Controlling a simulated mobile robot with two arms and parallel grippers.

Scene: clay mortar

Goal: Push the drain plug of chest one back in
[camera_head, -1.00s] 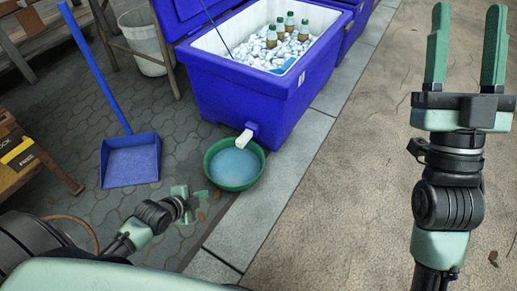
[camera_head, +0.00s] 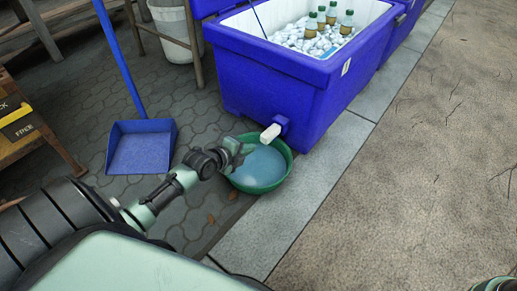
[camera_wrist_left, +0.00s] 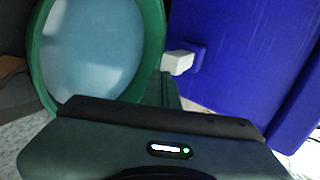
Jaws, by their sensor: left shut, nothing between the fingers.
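The blue chest (camera_head: 290,85) stands with its lid open. Its white drain plug (camera_head: 270,132) sticks out from a blue spout low on the chest's near side. The plug also shows in the left wrist view (camera_wrist_left: 179,62), with its blue collar behind it. My left gripper (camera_head: 240,148) is shut and empty, by the rim of the green basin, just left of the plug. In the left wrist view its fingers (camera_wrist_left: 163,88) are together, slightly left of and below the plug, with a small gap in the picture.
The green basin (camera_head: 287,176) of water stands below the plug. A blue dustpan (camera_head: 141,150) with a long handle stands on the paving at left. Ice and bottles (camera_head: 322,28) fill the chest. The paving at right is clear.

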